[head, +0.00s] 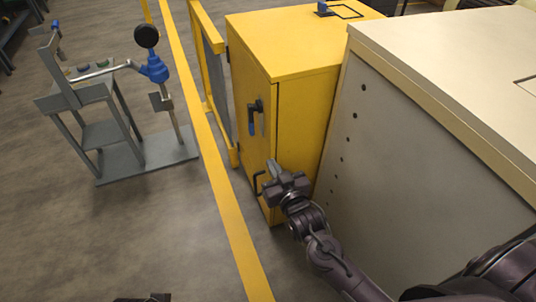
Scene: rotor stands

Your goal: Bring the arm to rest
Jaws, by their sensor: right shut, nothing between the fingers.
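My right arm comes in from the lower right of the head view. Its dark gripper (273,172) is shut and empty, with its fingers pointing away from me. It is in front of the yellow cabinet (250,85), close to the lower door handle (259,184) in the picture. I cannot tell whether it touches the door or handle. The cabinet door looks closed, and an upper handle with a blue lever (252,121) is on it. My left gripper does not show clearly; only a small dark part is at the bottom edge.
A grey stand (110,135) with a blue fitting (154,68) is at the left. A yellow-framed panel (213,75) is beside the yellow cabinet. Floor (110,240) is clear at lower left.

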